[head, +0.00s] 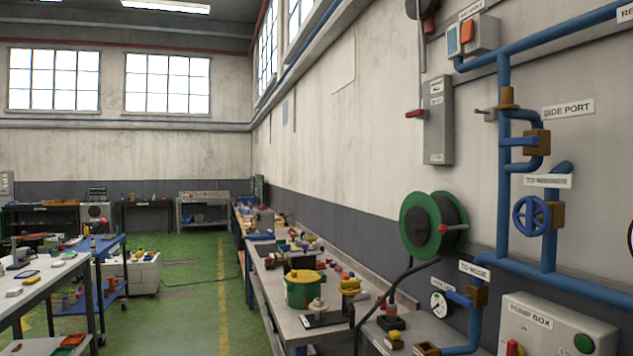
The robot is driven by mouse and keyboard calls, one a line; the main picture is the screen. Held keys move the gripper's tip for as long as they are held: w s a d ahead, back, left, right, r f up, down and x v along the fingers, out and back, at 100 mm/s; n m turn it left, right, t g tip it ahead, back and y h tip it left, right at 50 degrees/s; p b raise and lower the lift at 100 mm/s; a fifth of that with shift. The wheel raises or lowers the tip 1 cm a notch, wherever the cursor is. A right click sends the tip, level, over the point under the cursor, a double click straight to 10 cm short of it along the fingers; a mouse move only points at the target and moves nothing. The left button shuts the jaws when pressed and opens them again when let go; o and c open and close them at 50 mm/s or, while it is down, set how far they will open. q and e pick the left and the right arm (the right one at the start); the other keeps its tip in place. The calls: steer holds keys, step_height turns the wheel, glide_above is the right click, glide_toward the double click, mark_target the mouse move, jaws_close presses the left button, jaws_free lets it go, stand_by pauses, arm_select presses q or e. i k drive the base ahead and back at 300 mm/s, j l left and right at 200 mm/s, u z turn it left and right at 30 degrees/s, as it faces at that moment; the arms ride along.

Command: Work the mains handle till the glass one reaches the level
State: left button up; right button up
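A tall grey box (439,120) on the right wall has a side lever with a red grip (415,114); its small label is not clearly readable. Blue pipes (503,190) carry a blue lever valve (519,141) by the sign SIDE PORT, and a blue handwheel (530,216) below it. A lower blue-handled valve (466,297) sits beside a round white gauge (438,304). I cannot tell which handle is the mains one, and I see no clear glass vessel or level mark. Neither of my grippers is in view.
A workbench (266,310) with a green pot (303,289) and several small parts runs along the right wall. A green hose reel (432,224) hangs above it. The pump box (557,325) is at lower right. A table (40,286) stands left; green floor (185,300) between is clear.

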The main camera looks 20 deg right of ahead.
mark_target(419, 113)
steer(key=i+j+u, duration=0.1)
steer(key=i, duration=0.65)
steer(key=i+j+u, duration=0.1)
steer(key=i, duration=0.65)
